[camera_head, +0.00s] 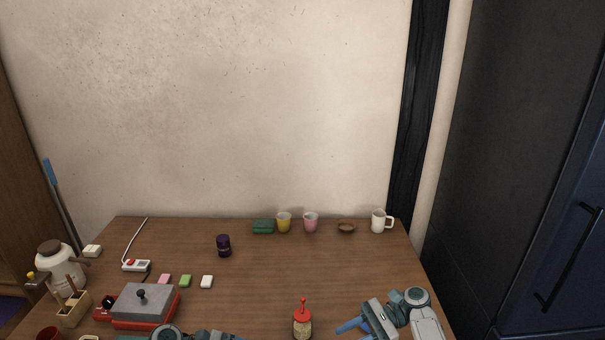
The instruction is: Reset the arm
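My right gripper (352,325) is low in the head view, right of centre, over the front of the wooden table (300,265). Its blue finger part points left toward a red-topped jar (302,324), with a gap between them. Nothing shows held in it, and I cannot tell how far its fingers are apart. My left gripper (228,337) is at the bottom edge, mostly cut off, just right of a grey and red box-shaped device (142,305). Its fingers are hidden below the frame.
Along the back stand a green box (263,227), yellow cup (284,222), pink cup (311,222), brown bowl (346,227) and white mug (380,221). A dark jar (223,246) stands centre-left. The left side is crowded. The table's centre-right is clear.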

